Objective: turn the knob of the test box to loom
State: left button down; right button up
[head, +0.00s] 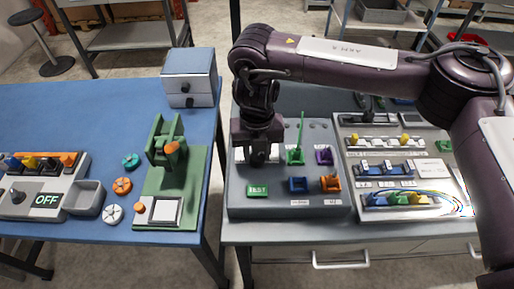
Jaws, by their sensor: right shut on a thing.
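The test box (275,207) is a dark grey box on the right-hand bench, with a green TEST label (258,190) on its front left. Its top carries a green socket with a tall green lever (298,140), a purple part (324,156), a blue part (298,185) and an orange part (331,184). My right gripper (260,160) points down over the left part of the box and is shut on the knob. The gripper hides the knob, and I cannot read its setting. A white panel shows partly behind the fingers. My left gripper is out of view.
A grey rack (350,208) with rows of coloured parts stands right of the box. A gap separates the two tables.

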aim_at(257, 156)
jog(key=shift+w+r+m, duration=0.15)
jog(key=shift+m, duration=0.45)
jog(key=o, duration=1)
jog(key=shift+c, duration=0.2)
notch_tip(257, 156, up, 8)
jog(key=shift+f, duration=0.2)
